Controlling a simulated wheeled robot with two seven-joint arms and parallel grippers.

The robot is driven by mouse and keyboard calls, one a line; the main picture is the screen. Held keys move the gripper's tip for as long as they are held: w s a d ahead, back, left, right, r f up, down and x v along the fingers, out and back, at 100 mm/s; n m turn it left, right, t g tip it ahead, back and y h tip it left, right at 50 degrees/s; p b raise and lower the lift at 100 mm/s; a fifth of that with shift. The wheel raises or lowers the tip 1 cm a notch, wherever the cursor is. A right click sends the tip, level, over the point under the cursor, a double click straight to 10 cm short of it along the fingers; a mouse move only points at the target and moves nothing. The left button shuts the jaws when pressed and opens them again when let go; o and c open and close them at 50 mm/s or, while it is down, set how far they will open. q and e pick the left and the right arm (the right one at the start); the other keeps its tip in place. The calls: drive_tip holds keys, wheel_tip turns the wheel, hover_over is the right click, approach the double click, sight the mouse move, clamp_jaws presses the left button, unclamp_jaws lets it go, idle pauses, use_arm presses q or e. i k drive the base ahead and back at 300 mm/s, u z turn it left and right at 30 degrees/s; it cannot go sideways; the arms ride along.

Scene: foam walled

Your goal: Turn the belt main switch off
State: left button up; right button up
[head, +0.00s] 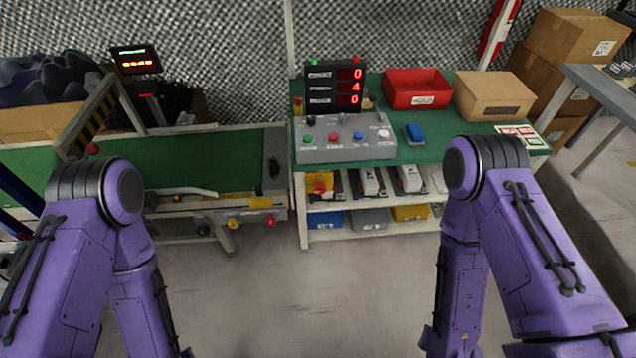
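A yellow box with a red knob (319,187), which looks like a main switch, sits under the green workbench top at the left end of the upper shelf. The knob's setting is too small to read. The green conveyor belt (200,160) runs to the left of the bench.
A grey button panel (345,153) and a display reading 0, 4, 0 (335,87) stand on the bench. A red bin (417,88), a cardboard box (494,97) and a blue item (415,133) are there too. Grey floor (310,290) before the bench is clear.

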sight(319, 188)
drive_tip(key=k, duration=0.55)
drive_tip(key=z, duration=0.45)
drive_tip(key=i, duration=0.95)
drive_tip(key=z, duration=0.6)
